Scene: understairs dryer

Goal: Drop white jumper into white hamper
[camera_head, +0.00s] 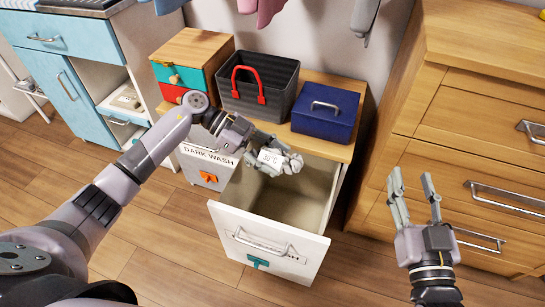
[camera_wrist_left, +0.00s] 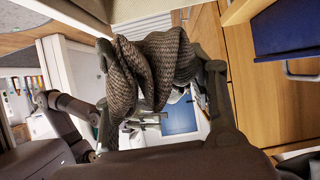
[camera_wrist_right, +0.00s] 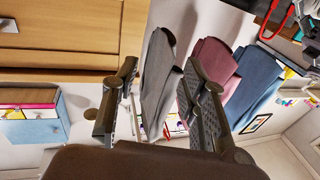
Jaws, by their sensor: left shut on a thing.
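My left gripper (camera_head: 278,158) is shut on the white jumper (camera_head: 286,161), a small crumpled bundle above the open white hamper (camera_head: 232,222). In the left wrist view the jumper (camera_wrist_left: 150,68) shows as knitted folds between the fingers, grey-brown in shadow. The hamper is pulled out like a drawer, with a metal handle and a teal mark on its front. Its visible inside looks empty; the arm and gripper hide part of its back. My right gripper (camera_head: 415,182) is open and empty, to the right of the hamper, before the wooden drawers.
A "dark wash" hamper (camera_head: 203,166) is left of the open one. On the unit top stand a dark basket (camera_head: 262,88) with red handles, a blue box (camera_head: 325,112) and a small coloured drawer box (camera_head: 192,60). A wooden dresser (camera_head: 470,110) stands right. Garments hang above.

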